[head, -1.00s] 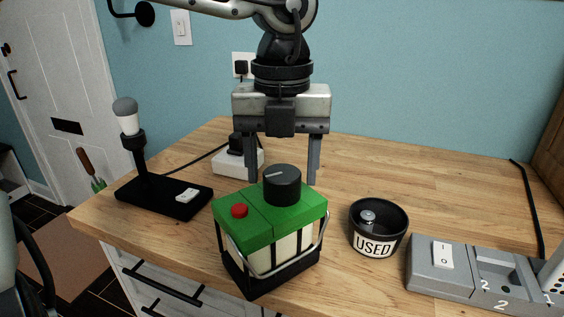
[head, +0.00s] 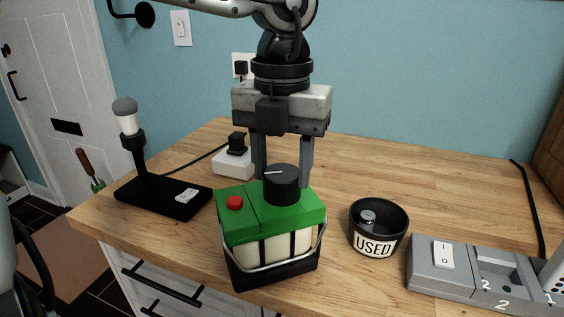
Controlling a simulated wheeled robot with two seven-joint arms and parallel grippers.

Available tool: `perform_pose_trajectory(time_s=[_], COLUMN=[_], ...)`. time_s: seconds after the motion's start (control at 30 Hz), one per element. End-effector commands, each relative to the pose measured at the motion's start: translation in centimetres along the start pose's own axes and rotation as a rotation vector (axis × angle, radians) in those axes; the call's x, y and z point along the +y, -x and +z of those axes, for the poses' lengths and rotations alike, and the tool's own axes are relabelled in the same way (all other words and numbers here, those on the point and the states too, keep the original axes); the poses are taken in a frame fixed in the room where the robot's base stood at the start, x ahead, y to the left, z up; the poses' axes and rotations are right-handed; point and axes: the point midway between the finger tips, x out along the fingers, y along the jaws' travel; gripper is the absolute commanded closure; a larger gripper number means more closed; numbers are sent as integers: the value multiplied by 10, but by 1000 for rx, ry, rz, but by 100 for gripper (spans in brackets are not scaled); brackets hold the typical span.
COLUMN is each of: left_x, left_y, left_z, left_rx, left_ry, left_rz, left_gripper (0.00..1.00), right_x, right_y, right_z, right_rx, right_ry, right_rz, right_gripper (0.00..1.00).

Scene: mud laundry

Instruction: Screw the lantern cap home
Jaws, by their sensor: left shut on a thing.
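The lantern (head: 272,246) stands upright on the wooden worktop, with a green top, cream sides with dark bars, a black base and a wire handle. A red button (head: 234,203) sits on its top at the left. The round black cap (head: 283,188) with a white mark line sits on the green top towards the back right. My left gripper (head: 284,172) points straight down from above, its fingers on either side of the cap and shut on it. The fingertips are partly hidden behind the cap. My right gripper is not in view.
A black bowl labelled USED (head: 376,243) holds a small cylinder right of the lantern. A grey switch box (head: 430,275) stands at front right. A black lamp stand (head: 160,203) and a white socket block (head: 234,164) are left and behind.

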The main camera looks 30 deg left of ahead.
Motion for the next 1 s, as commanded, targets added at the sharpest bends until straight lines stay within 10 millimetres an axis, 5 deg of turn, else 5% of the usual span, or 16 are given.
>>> perform_pose_trajectory(time_s=[1.0], left_x=[1], left_y=[-3], left_z=[0], left_rx=[5], left_ry=[-523], left_rz=[3], left_gripper=[82], right_x=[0], right_y=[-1], right_z=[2], right_rx=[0], right_ry=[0], right_rz=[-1], right_gripper=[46])
